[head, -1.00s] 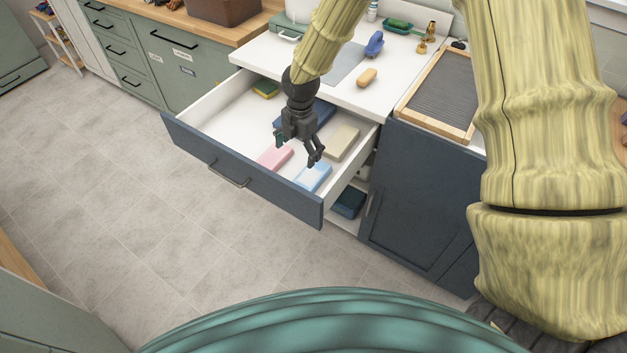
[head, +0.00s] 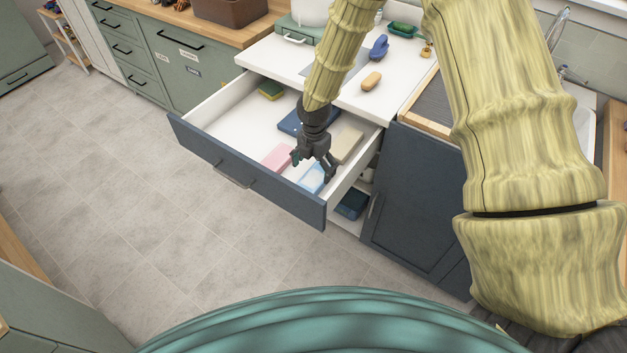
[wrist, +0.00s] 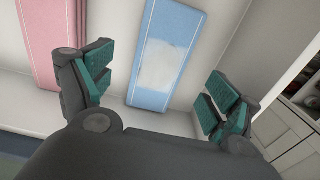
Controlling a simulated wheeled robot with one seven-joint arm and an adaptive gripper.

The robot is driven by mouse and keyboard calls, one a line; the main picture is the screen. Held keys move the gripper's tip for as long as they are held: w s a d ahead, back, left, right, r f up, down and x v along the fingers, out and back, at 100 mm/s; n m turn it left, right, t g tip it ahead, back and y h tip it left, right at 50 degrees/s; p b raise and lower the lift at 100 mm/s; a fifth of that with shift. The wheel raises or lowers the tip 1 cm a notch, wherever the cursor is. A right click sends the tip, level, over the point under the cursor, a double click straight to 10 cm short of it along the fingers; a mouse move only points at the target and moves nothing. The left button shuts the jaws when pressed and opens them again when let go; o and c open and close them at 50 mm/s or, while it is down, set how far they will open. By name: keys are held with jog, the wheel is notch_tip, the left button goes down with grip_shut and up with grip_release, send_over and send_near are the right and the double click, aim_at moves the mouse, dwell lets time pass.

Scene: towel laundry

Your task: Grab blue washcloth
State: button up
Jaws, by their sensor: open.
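The light blue washcloth (head: 312,178) lies folded in the front right part of the open drawer, partly covered by my gripper in the head view. In the wrist view the blue washcloth (wrist: 168,55) has a pale patch and thin white stripes along its edges. My gripper (head: 313,168) is over the drawer, above the washcloth. In the wrist view my gripper (wrist: 155,92) is open, with its teal fingertips spread apart on either side of the washcloth's near end. Nothing is between the fingers in contact that I can see.
A pink cloth (head: 277,157) lies left of the blue one, also in the wrist view (wrist: 55,30). A beige cloth (head: 347,144), a dark blue cloth (head: 293,122) and a yellow-green item (head: 271,91) share the drawer. The drawer front (head: 240,171) and its side wall stand close by.

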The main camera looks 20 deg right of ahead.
aim_at(315, 177)
jog(key=shift+d+f+p, duration=0.15)
jog(key=shift+f+p, duration=0.6)
jog(key=shift+f, duration=1.35)
jog(key=c, duration=1.1)
